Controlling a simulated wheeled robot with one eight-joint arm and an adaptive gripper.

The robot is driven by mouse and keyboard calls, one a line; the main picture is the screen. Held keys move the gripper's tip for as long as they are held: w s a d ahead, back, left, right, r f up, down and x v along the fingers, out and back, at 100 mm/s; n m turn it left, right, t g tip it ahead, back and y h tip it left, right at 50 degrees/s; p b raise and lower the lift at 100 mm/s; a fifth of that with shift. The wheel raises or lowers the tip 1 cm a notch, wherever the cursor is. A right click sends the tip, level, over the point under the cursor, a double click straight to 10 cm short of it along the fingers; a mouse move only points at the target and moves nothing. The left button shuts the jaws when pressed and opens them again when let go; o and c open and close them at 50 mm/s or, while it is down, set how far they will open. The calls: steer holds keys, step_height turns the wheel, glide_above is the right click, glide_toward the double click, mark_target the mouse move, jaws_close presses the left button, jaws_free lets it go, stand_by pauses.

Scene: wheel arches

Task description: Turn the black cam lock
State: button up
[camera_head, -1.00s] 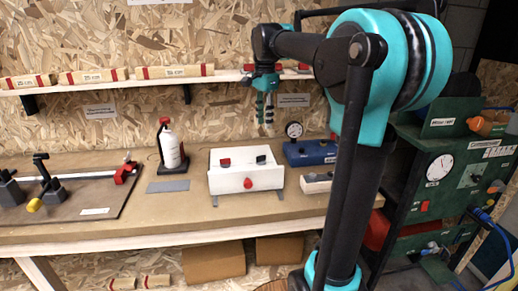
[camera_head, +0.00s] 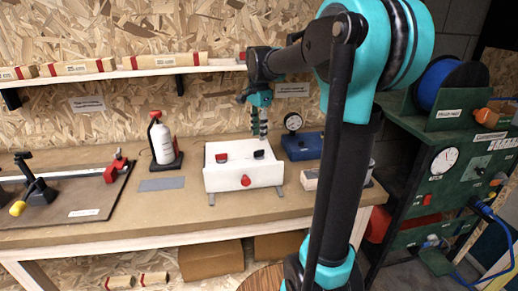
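The black cam lock (camera_head: 259,154) sits on the top right part of a white box (camera_head: 243,179) on the workbench. A red lock (camera_head: 221,158) sits to its left on the box top, and a red knob (camera_head: 246,181) is on the box front. My gripper (camera_head: 260,131) points down above the black cam lock, with a small gap between them in the picture. Its two fingers look close together with a narrow gap; whether they are open or shut is too small to tell. Nothing shows between them.
A white bottle with a red top (camera_head: 163,144) stands left of the box. A blue case (camera_head: 303,146) with a gauge is behind right. A shelf (camera_head: 140,72) holding wooden blocks runs behind my arm. A grey plate (camera_head: 161,184) lies on clear bench.

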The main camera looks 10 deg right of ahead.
mark_target(259, 154)
step_height(259, 154, down, 7)
steer(key=shift+f, duration=0.15)
stand_by(0.4)
jaws_close()
